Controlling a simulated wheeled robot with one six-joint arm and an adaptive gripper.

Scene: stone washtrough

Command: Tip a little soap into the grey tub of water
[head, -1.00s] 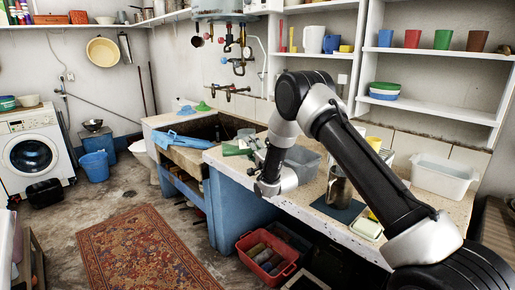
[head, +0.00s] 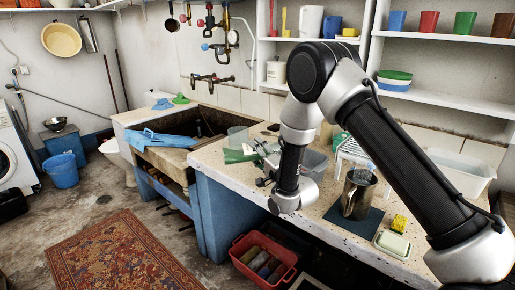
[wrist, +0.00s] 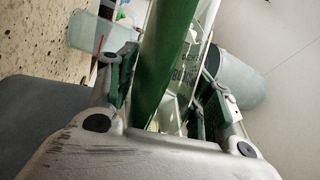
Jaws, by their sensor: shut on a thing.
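My gripper (head: 262,167) is over the counter beside the stone sink, partly hidden by my arm. In the wrist view my gripper (wrist: 165,100) is shut on a green and white soap container (wrist: 168,55) with lettering on its side. Its green part also shows in the head view (head: 238,155), tilted and left of my wrist.
A steel jug (head: 357,193) stands on a dark mat, with a soap dish (head: 392,244) and yellow sponge (head: 399,222) nearby. A white basin (head: 460,172) is at the back right. The stone sink (head: 165,158) holds a blue cloth (head: 160,139) on its edge.

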